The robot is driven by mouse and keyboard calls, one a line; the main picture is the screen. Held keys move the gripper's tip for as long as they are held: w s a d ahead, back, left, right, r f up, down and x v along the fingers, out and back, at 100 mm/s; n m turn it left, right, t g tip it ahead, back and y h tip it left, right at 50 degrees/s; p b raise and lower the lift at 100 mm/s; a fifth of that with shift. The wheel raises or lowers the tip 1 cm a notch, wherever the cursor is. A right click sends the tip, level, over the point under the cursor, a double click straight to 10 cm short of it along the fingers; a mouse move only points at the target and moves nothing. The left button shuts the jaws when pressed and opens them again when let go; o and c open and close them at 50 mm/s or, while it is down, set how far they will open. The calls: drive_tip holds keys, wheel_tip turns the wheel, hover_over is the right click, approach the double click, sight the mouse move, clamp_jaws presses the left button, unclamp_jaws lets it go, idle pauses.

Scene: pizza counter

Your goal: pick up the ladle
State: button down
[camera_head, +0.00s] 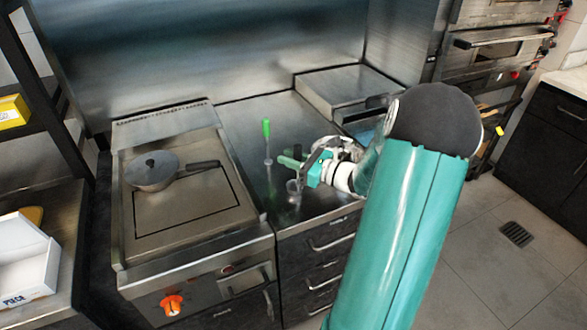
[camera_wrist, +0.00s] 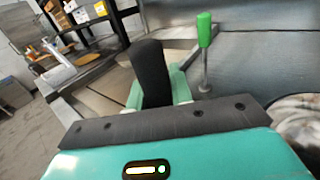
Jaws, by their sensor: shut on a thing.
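My gripper (camera_head: 291,161) is at the end of the teal arm, low over the steel counter right of the griddle, and is shut on the ladle. Its grip is mostly hidden; a shiny rounded metal piece (camera_head: 293,188), perhaps the ladle's bowl, shows just below the fingers. In the wrist view a black finger (camera_wrist: 152,75) stands up ahead of the palm and hides what is between the jaws. A green-handled tool (camera_head: 266,129) with a thin metal shaft stands upright just left of the fingers, apart from them. It also shows in the wrist view (camera_wrist: 204,32).
A lidded pan (camera_head: 151,171) sits on the griddle (camera_head: 200,225) to the left. A raised steel unit (camera_head: 350,88) stands behind the gripper. A shelf with a white box (camera_head: 25,262) is at far left. The counter back of the green-handled tool is clear.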

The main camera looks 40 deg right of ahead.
drive_tip(key=shift+r, duration=0.15)
drive_tip(key=s+a+r, duration=0.3)
drive_tip(key=s+r, duration=0.9)
drive_tip(key=s, duration=0.1)
drive_tip(key=shift+s+a+r, duration=0.2)
drive_tip(key=shift+s+r, duration=0.1)
drive_tip(key=shift+r, duration=0.1)
drive_tip(key=c, duration=1.9)
unclamp_jaws()
drive_tip(key=shift+c, duration=0.2)
clamp_jaws()
drive_tip(key=shift+s, duration=0.1)
